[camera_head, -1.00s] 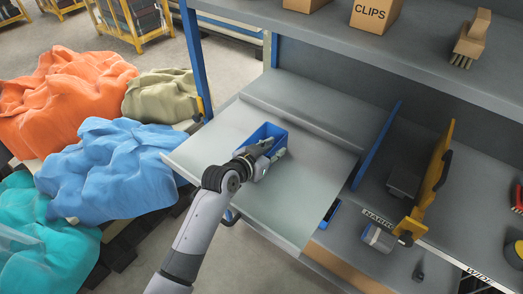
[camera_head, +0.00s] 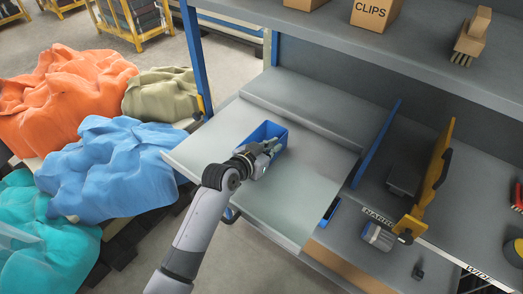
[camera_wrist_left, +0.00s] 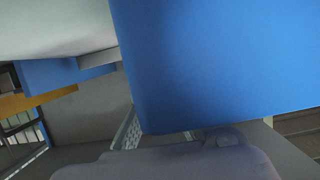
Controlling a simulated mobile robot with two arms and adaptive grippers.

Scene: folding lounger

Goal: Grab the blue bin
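The blue bin (camera_head: 266,130) is a small open box on the grey pull-out surface of the workbench in the head view. It fills much of the left wrist view (camera_wrist_left: 220,60) at very close range. My left gripper (camera_head: 273,147) is at the bin's near side, with its fingers at the near wall and overlapping the bin in the picture. One grey finger shows below the bin in the left wrist view. The frames do not show clearly whether the fingers press on the wall. My right gripper is not in view.
A blue upright divider (camera_head: 376,145) stands right of the grey surface (camera_head: 290,206). A yellow-handled tool (camera_head: 437,170) is further right. A shelf with a CLIPS box (camera_head: 376,12) hangs above. Blue (camera_head: 115,165) and orange (camera_head: 60,95) draped piles lie left.

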